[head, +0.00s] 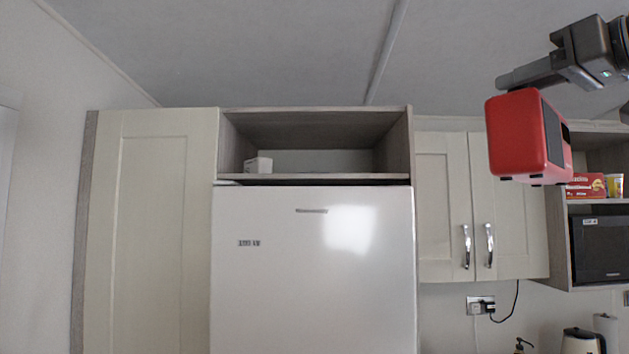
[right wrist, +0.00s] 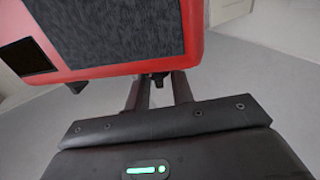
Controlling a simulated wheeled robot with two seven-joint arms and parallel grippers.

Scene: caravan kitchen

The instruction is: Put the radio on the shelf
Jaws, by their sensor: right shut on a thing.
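The red radio (head: 515,135) is held up at the upper right of the head view. My right gripper (head: 532,82) is shut on it at its top edge. In the right wrist view the radio (right wrist: 183,58) shows its dark speaker face and a small dark panel, with the gripper's fingers (right wrist: 158,92) reaching to it. An open shelf (head: 318,177) is above the white fridge, left of the radio and apart from it. My left gripper is not in view.
A small white box (head: 258,165) sits at the shelf's left end; the rest of the shelf is clear. The white fridge (head: 310,270) stands below. Cupboards (head: 445,200) are to the right, then another shelf with a red box (head: 585,187) and a microwave (head: 600,248).

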